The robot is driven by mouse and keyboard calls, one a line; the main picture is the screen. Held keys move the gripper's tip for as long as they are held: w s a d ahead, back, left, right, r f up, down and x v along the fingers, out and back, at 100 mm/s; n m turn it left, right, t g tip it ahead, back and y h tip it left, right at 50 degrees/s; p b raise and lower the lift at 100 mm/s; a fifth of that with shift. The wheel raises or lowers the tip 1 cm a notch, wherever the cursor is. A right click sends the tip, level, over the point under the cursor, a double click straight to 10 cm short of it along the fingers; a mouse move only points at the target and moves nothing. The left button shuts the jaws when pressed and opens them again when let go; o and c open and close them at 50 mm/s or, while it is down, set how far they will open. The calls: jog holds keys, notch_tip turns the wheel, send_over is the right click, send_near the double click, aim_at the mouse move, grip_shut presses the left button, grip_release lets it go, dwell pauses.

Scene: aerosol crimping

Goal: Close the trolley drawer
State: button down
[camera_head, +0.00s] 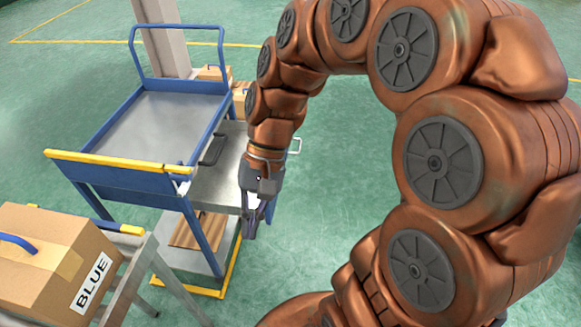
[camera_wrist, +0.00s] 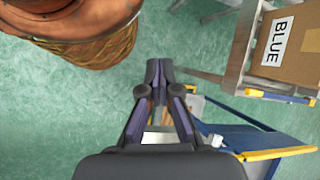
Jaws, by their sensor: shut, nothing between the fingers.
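The blue trolley (camera_head: 130,178) with a grey metal top and yellow front edge stands left of centre in the head view. Its grey drawer (camera_head: 212,186) sticks out from the trolley's right side, so it is open. A dark handle (camera_head: 212,150) shows beside the top tray. My gripper (camera_head: 252,228) points down at the drawer's right end, with its fingers together and empty. I cannot tell whether it touches the drawer. My arm hides part of the drawer's right end. In the wrist view my gripper (camera_wrist: 158,72) is shut, and the trolley (camera_wrist: 245,136) shows at lower right.
A cardboard box marked BLUE (camera_head: 55,262) sits on a grey metal stand (camera_head: 135,270) at lower left. More cardboard boxes (camera_head: 240,98) stand behind the trolley by a pillar (camera_head: 165,45). The lower shelf (camera_head: 188,258) holds brown cardboard. Green floor (camera_head: 335,175) is clear right of the trolley.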

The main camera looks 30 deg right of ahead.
jog(key=w+d+f+m+t+y+b, duration=0.2)
jog(key=w+d+f+m+y+b, duration=0.3)
jog(key=w, duration=0.5)
jog(key=w+d+f+m+t+y+b, duration=0.3)
jog(key=w+d+f+m+y, duration=0.15)
jog(key=w+d, duration=0.35)
jog(key=w+d+f+m+t+h+b, duration=0.1)
jog(key=w+d+f+m+t+b, duration=0.15)
jog(key=d+f+m+t, duration=0.7)
jog(key=w+d+f+m+t+b, duration=0.1)
jog(key=d+f+m+b, duration=0.2)
jog(key=d+f, duration=0.8)
jog(key=w+a+r+b, duration=0.1)
jog(key=w+a+r, duration=0.3)
jog(key=w, duration=0.5)
jog(key=shift+a, duration=1.1)
